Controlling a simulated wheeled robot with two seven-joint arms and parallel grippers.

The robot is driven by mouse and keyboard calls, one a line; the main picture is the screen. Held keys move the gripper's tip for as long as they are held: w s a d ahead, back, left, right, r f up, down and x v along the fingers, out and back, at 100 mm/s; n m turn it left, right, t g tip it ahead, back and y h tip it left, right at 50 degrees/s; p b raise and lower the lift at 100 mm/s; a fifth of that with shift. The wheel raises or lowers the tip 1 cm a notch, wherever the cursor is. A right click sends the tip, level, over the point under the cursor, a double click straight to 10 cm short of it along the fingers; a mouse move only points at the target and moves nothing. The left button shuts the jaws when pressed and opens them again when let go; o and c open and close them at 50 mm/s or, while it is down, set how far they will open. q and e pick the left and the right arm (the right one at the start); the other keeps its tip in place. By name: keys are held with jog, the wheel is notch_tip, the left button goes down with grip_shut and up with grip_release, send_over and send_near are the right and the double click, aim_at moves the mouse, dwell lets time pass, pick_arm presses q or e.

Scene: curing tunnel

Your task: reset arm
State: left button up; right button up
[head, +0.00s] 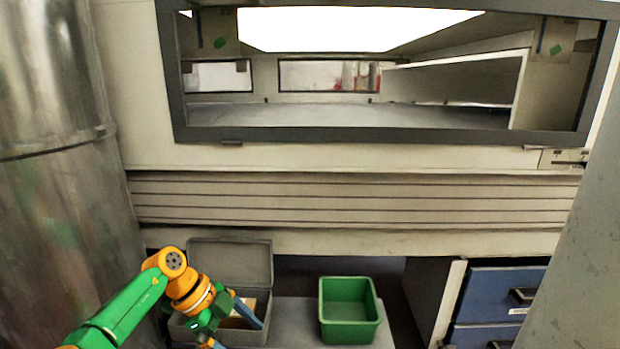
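My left arm comes in from the lower left, green and orange. Its gripper (236,330) is over the front left part of an open grey box. Its two blue fingers are spread apart, with one partly cut off by the bottom edge of the picture. I see nothing held between them. My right gripper is not in view.
The open grey box (230,262) has its lid raised and a tan item (254,304) inside. A green bin (348,309) stands to its right on a grey surface (296,322). Blue drawers (497,291) are at right, a large metal cylinder (55,140) at left. The tunnel window (350,134) is above.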

pick_arm(q)
jog(key=w+d+r+n+t+h+p, duration=0.1)
jog(key=d+r+t+h+p, duration=0.25)
jog(key=d+h+p, duration=0.4)
jog(key=s+a+f+n+t+y+p, duration=0.6)
jog(key=s+a+f+n+y+p, duration=0.45)
jog(key=p, duration=0.55)
jog(key=s+a+f+n+g+y+p, duration=0.1)
jog(key=s+f+g, duration=0.1)
jog(key=s, duration=0.8)
jog(key=s+a+f+n+g+y+p, duration=0.1)
jog(key=s+n+g+p, duration=0.1)
jog(key=s, duration=0.8)
jog(key=s+a+f+n+g+y+p, duration=0.1)
jog(key=s+g, duration=0.3)
jog(key=s, duration=0.6)
jog(key=shift+a+f+n+g+y+p, duration=0.3)
jog(key=shift+a+f+n+g+y, duration=0.1)
jog(key=shift+f+n, duration=0.4)
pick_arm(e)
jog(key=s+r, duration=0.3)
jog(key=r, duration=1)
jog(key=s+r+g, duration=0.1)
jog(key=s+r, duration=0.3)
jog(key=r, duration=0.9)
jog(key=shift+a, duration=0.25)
